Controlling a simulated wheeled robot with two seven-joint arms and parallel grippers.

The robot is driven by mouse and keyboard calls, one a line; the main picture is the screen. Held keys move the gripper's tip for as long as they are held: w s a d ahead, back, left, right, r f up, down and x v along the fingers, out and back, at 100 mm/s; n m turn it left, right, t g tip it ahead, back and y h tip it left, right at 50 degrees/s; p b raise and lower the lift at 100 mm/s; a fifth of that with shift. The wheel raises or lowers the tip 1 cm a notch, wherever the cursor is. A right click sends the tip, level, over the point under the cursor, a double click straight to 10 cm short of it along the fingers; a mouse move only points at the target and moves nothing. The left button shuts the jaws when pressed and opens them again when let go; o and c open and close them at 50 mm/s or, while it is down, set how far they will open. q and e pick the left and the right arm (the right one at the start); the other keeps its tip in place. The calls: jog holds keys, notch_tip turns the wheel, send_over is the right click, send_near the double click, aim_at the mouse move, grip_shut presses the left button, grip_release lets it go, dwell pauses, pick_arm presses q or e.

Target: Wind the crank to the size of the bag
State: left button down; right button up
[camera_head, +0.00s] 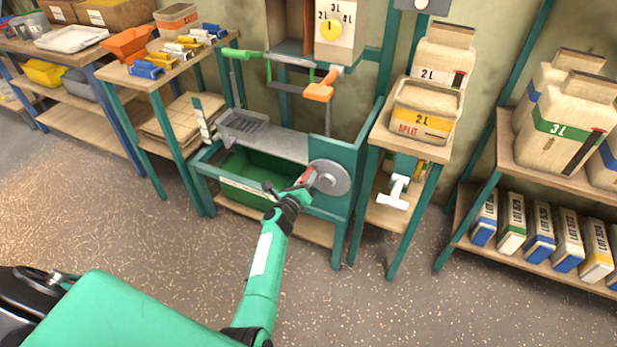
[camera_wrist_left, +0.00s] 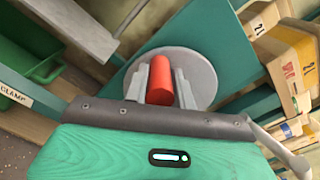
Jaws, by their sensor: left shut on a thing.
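The crank is a grey disc (camera_head: 333,178) with a red handle (camera_head: 309,175), on the right side of the green machine frame. In the left wrist view the red handle (camera_wrist_left: 159,84) stands between the two fingers of my left gripper (camera_wrist_left: 160,85), with the grey disc (camera_wrist_left: 205,75) behind. My left gripper (camera_head: 303,186) is shut on the red handle. A dial box (camera_head: 350,28) above reads 2L, 3L and another mark around a yellow knob (camera_head: 330,30). A bag marked 2 L and SPLIT (camera_head: 425,108) stands on the narrow shelf right of the machine. My right gripper is not in view.
A green bin (camera_head: 250,172) sits in the machine's lower frame. A bag marked 3 L (camera_head: 565,130) stands on the right rack above several upright boxes (camera_head: 541,228). The floor in front is clear.

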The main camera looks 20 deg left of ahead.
pick_arm(q)
jog(key=shift+a+f+n, duration=0.25)
jog(key=shift+a+n, duration=0.35)
jog(key=shift+a, duration=0.05)
jog(key=shift+s+a+f+n, duration=0.1)
jog(key=shift+f+n, duration=0.6)
jog(key=shift+n, duration=0.4)
jog(key=shift+f+n, duration=0.3)
jog(key=shift+n, duration=0.1)
jog(key=shift+s+f, duration=0.1)
jog(key=shift+f+n, duration=0.4)
jog(key=shift+n, duration=0.2)
jog(key=c, duration=1)
grip_release()
jog(key=shift+s, duration=0.1)
jog(key=shift+r, duration=0.15)
